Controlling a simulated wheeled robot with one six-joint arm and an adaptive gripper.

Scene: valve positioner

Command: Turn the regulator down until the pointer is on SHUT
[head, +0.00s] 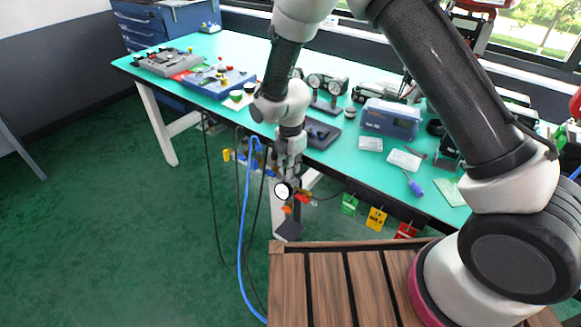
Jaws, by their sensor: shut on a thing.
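The regulator's round white gauge (283,190) with a dark rim shows below the table's front edge, in the middle of the head view. The gauge is too small for its pointer or any SHUT mark to be read. My gripper (289,172) reaches down just above the gauge, in front of the table edge. It is shut on the regulator, but the arm and fingers hide the part that it grips. Small red and orange parts (302,199) show beside and below the gauge.
The green-topped table (237,47) carries instruments, including a blue-grey box (390,119). Blue tubing (243,215) and dark cables hang to the floor left of my gripper. Green (349,204), yellow (376,218) and red (405,230) tags hang at right. Floor at left is clear.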

